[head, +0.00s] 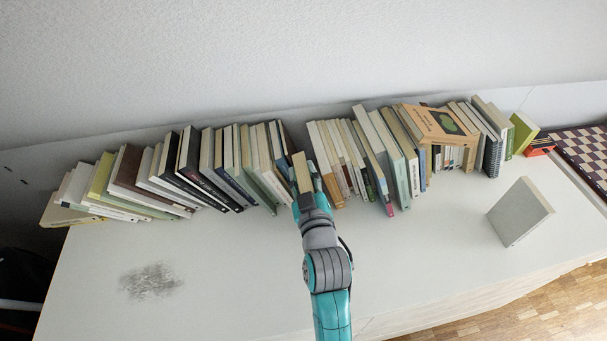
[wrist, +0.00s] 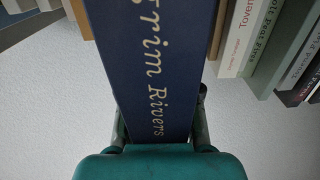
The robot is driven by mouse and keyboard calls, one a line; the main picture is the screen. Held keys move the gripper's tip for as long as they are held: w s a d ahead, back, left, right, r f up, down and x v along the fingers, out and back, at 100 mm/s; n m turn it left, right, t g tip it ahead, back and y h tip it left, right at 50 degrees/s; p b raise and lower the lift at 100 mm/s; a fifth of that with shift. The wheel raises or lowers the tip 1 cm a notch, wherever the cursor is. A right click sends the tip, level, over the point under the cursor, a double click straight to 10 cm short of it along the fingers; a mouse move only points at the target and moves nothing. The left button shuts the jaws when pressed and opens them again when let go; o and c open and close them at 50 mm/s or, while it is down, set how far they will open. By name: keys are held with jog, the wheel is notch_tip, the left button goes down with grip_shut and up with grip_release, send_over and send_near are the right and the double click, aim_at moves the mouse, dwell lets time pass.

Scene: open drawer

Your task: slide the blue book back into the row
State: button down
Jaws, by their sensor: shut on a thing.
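The blue book (wrist: 155,65) fills the middle of the wrist view, its dark blue spine lettered "Grim Rivers" or similar. My gripper (wrist: 160,130) is shut on it, with a finger on each side of the spine. In the head view my gripper (head: 307,188) is at the front of the row, and the top page edge of the book (head: 302,172) shows between the fingers. The book stands roughly upright at a gap in the row. Books stand on both sides of it. How deep it sits in the gap is hard to tell.
Leaning books (head: 232,160) stand to the left and more books (head: 335,150) to the right. A tan book (head: 437,122) lies across the tops farther right. A grey book (head: 520,212) stands alone on the white surface (head: 240,270), whose front is mostly clear. A chessboard (head: 585,150) lies far right.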

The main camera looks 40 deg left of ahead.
aim_at(298, 155)
jog(key=shift+x, duration=1.9)
jog(key=shift+w+a, duration=0.15)
jog(key=shift+w+a, duration=0.45)
jog(key=shift+a, duration=0.1)
jog(key=c, duration=0.7)
grip_release()
jog(key=shift+f, duration=0.1)
jog(key=shift+s+d, duration=0.1)
jog(key=shift+d, duration=0.05)
jog(key=v, duration=1.1)
jog(key=shift+s+d, duration=0.25)
jog(key=shift+s, duration=0.05)
